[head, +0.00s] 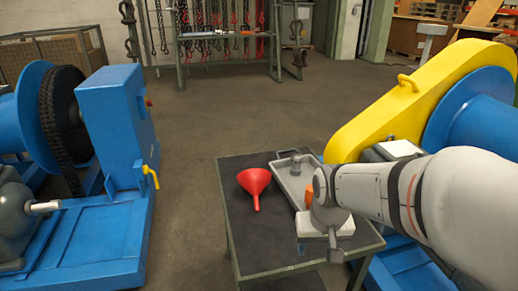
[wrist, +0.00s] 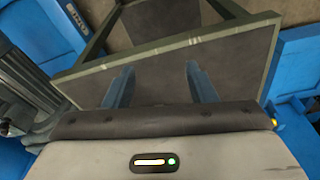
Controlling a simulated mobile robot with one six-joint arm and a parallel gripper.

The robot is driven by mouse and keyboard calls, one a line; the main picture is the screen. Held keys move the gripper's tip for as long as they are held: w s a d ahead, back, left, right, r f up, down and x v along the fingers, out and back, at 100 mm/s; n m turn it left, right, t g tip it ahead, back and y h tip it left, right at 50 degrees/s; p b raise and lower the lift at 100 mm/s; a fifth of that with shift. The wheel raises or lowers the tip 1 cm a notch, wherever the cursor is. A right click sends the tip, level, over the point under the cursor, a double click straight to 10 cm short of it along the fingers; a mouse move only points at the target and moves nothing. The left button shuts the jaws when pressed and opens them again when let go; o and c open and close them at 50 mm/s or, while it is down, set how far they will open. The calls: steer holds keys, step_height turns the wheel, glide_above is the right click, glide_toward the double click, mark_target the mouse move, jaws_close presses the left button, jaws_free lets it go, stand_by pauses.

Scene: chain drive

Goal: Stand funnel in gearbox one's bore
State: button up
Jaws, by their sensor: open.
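A red funnel (head: 255,183) lies on the dark top of a small work table, its wide mouth away from me and its spout pointing toward me. My gripper (head: 335,252) is low over the front right part of this table, to the right of the funnel and apart from it. In the wrist view my gripper (wrist: 158,80) shows two separated blue-grey fingers with nothing between them but the dark table top. The funnel is not in the wrist view. No label or bore marks gearbox one; a grey rounded housing with a shaft (head: 16,215) stands at far left.
The table (head: 243,237) also bears a grey tray (head: 289,187) with a grey part and an orange item (head: 308,196) partly behind my wrist. A blue machine (head: 120,120) stands left, a yellow guard (head: 410,107) right. Floor between left machine and table is clear.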

steer(key=w+a+r+n+t+p, duration=0.1)
steer(key=w+a+p, duration=0.2)
steer(key=w, duration=0.3)
steer(key=w+a+r+p, duration=0.2)
steer(key=w+a, duration=0.2)
steer(key=w, duration=0.3)
steer(key=n+t+y+p, duration=0.1)
steer(key=p, duration=0.2)
glide_toward(254, 195)
steer(key=f, duration=0.1)
steer(key=b+x, duration=0.1)
steer(key=x, duration=0.7)
steer(key=shift+w, duration=0.15)
steer(key=shift+c, duration=0.3)
steer(key=shift+n, duration=0.3)
jaws_close()
